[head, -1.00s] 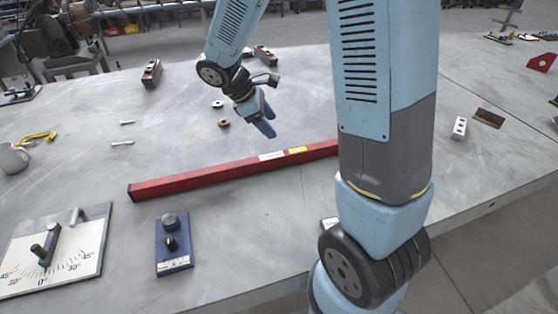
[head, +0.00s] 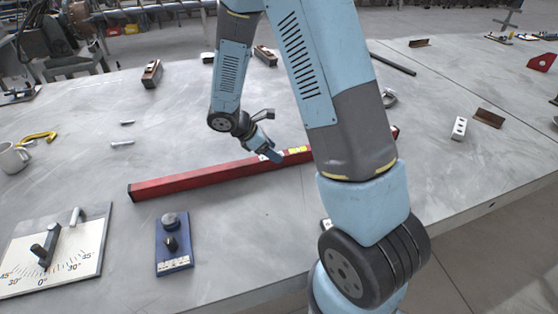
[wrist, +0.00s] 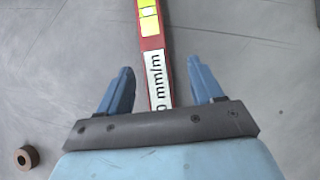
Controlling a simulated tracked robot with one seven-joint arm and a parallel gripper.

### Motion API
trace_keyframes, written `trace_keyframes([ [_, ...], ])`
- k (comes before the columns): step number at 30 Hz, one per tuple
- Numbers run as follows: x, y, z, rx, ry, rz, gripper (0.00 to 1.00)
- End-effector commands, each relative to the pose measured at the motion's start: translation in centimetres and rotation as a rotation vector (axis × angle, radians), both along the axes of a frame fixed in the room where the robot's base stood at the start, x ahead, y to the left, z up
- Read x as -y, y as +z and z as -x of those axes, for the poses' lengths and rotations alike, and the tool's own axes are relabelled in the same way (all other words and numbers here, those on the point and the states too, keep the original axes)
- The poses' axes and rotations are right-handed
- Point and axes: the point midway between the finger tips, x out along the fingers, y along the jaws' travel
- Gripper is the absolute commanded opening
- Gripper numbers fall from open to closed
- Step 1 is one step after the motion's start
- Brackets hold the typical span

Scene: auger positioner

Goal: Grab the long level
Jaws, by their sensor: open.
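The long level is a long red bar (head: 200,180) lying flat on the grey table, running from the left middle to behind my arm, which hides part of it. In the wrist view the level (wrist: 149,40) runs up the picture with a yellow vial area and a white label reading "mm/m". My gripper (head: 272,156) is over the labelled middle of the level. In the wrist view the two blue fingers of my gripper (wrist: 162,85) are apart, one on each side of the level, with a gap to it on both sides. It holds nothing.
A blue block with a black knob (head: 173,245) and a white angle-scale plate (head: 75,262) stand in front of the level. A mug (head: 13,158) and a yellow clamp (head: 40,137) are at the left. A brown ring (wrist: 26,158) lies near my gripper.

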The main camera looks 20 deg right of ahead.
Motion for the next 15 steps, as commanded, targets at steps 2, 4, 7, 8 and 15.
trace_keyframes([
  [2,0.5,-0.7,0.0,-0.002,0.000,0.001,0.66],
  [4,0.7,-0.9,0.0,0.000,0.000,0.000,0.66],
  [7,1.0,-1.2,0.0,0.000,0.000,-0.001,0.66],
  [8,1.1,-1.4,0.0,-0.001,-0.001,-0.001,0.66],
  [15,3.3,-3.7,-0.6,-0.002,-0.002,0.001,0.66],
])
